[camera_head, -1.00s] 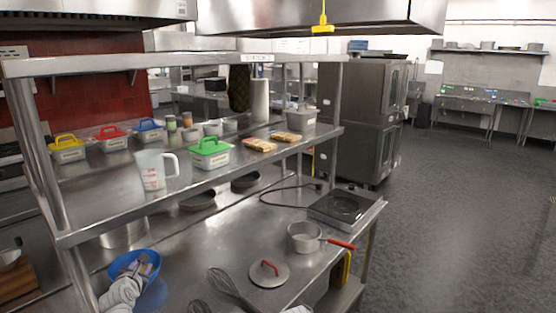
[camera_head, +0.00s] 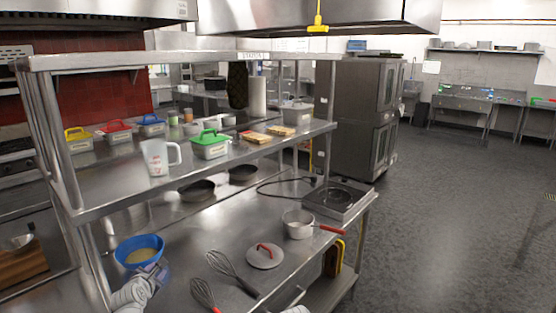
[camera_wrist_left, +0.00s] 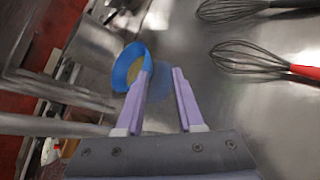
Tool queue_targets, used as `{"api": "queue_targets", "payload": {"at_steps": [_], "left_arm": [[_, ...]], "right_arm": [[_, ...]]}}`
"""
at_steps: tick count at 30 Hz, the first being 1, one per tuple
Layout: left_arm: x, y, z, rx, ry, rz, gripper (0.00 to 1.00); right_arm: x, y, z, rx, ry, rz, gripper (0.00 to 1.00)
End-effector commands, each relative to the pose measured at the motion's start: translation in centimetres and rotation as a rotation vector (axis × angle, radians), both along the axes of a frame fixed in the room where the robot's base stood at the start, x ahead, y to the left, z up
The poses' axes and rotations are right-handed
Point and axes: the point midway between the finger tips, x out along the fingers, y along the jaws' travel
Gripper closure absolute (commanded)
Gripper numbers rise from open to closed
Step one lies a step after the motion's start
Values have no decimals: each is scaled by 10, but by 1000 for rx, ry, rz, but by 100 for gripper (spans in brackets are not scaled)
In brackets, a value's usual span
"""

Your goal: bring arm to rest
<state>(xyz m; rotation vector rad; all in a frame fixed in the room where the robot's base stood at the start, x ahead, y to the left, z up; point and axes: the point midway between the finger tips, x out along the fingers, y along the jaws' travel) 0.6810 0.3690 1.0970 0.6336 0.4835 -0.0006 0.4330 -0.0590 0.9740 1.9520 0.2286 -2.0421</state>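My left gripper (camera_head: 158,268) is at the lower left, just in front of the blue bowl (camera_head: 138,243) on the lower steel counter. In the left wrist view its two purple fingers (camera_wrist_left: 160,85) stand apart with nothing between them. The bowl (camera_wrist_left: 122,68) shows beyond the left finger there, partly hidden by it. The bowl holds something yellowish. My white left arm (camera_head: 130,295) comes in from the bottom edge. My right gripper is not in view.
Two whisks (camera_head: 228,268), a lid (camera_head: 264,256) and a red-handled pot (camera_head: 297,224) lie on the counter right of the gripper. A steel shelf (camera_head: 110,195) with a jug (camera_head: 158,158) and lidded containers stands above. Open floor (camera_head: 450,220) lies to the right.

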Motion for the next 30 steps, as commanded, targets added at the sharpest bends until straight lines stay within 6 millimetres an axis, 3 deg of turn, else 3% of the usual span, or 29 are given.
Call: {"api": "queue_targets", "payload": {"at_steps": [8,14,17,21,25,30], "left_arm": [[-7,-66,-41,225,161,-257,64],[-31,-140,-89,507,329,-611,64],[-60,-190,-123,722,433,-903,64],[-114,-248,-166,1039,542,-1381,64],[-166,-283,-194,1279,587,-1819,64],[-219,-303,-212,1465,584,-2272,64]], "right_arm": [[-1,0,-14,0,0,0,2],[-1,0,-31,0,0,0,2],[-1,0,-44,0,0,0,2],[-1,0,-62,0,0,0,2],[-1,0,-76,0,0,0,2],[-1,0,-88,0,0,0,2]]}}
